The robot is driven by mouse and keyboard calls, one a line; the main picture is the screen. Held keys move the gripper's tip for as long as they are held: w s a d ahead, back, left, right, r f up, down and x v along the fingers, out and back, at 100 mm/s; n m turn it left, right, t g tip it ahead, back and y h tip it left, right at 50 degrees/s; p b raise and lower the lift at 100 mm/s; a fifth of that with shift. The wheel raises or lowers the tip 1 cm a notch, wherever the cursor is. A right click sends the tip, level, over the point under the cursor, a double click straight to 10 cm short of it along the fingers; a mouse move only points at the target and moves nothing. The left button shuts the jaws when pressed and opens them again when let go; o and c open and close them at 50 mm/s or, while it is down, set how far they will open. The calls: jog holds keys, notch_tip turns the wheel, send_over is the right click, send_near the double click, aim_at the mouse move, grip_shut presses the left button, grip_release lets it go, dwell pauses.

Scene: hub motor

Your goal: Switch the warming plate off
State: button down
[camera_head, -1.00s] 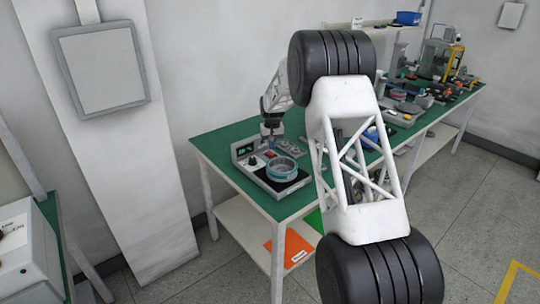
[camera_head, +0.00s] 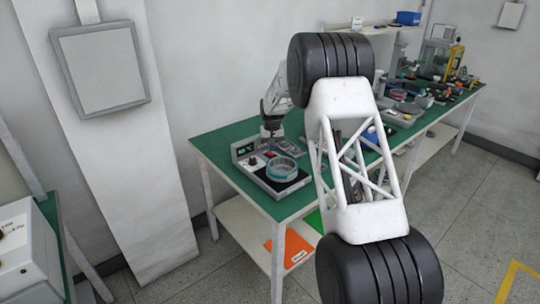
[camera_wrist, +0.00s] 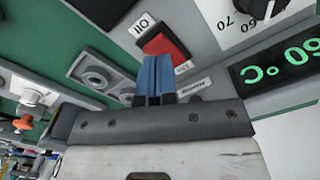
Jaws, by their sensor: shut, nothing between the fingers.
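The warming plate (camera_head: 246,168) is a grey unit with a black top on the green bench, and a teal-rimmed round dish (camera_head: 282,169) sits on it. In the wrist view its red rocker switch (camera_wrist: 168,46) lies between two printed labels, one of them seemingly "Off", upside down in the picture. My gripper (camera_wrist: 154,62) is shut and empty, its blue fingertips right over the lower left part of the switch. I cannot tell whether they touch it. The fingers hide part of the switch. In the head view my gripper (camera_head: 270,138) is small, low over the back of the unit.
The wrist view shows a lit green temperature display (camera_wrist: 283,60) and a black dial (camera_wrist: 264,6) right of the switch. A grey panel with round fittings (camera_wrist: 97,76) lies left of the fingers. Other equipment (camera_head: 405,105) crowds the bench farther right.

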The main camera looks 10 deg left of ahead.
aim_at(272, 154)
jog(key=shift+f, duration=1.05)
dwell(1.0)
jog(key=shift+r, duration=3.5)
